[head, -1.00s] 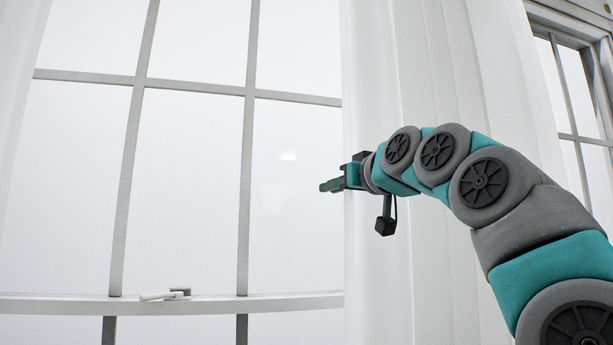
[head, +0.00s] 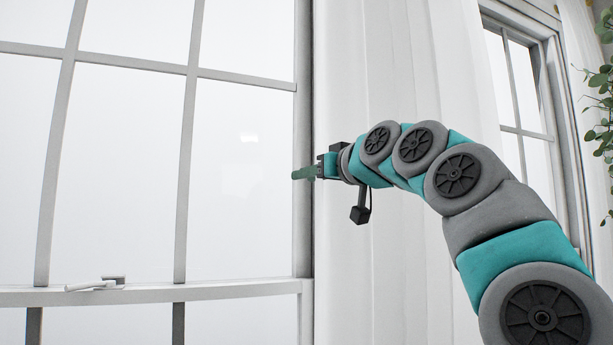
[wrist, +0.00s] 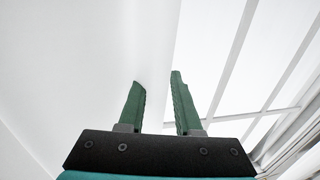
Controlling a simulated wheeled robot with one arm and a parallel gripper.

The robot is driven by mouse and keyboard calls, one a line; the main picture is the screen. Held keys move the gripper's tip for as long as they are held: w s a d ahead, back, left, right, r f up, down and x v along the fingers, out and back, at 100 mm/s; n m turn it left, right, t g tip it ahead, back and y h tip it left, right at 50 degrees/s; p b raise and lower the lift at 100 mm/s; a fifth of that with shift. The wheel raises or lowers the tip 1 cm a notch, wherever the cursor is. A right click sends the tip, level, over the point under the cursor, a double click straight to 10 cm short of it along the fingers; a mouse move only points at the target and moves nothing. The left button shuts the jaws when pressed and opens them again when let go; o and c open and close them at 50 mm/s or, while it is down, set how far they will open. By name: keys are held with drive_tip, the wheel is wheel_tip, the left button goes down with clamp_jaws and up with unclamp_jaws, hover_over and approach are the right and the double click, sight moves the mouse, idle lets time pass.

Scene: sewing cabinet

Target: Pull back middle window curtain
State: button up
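The white middle window curtain (head: 370,95) hangs at the right side of a large paned window (head: 240,150) in the head view. My gripper (head: 303,173) is at the curtain's left edge, with its green fingers pointing left past that edge, in front of the window's right frame post. In the wrist view my gripper (wrist: 156,90) has its two fingers apart. The curtain (wrist: 80,60) fills the left side there, and its edge runs down between the fingers. I cannot tell whether either finger touches the cloth.
A window handle (head: 97,284) sits on the window's lower rail at left. A second window (head: 518,85) stands to the right of the curtain. A leafy plant (head: 602,120) and another white curtain (head: 580,40) are at the far right.

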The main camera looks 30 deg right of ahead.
drive_tip(key=shift+o, duration=1.1)
drive_tip(key=s+b, duration=0.1)
drive_tip(key=s, duration=0.6)
drive_tip(key=shift+s+d, duration=0.35)
drive_tip(key=shift+d, duration=0.1)
drive_tip(key=shift+s, duration=0.1)
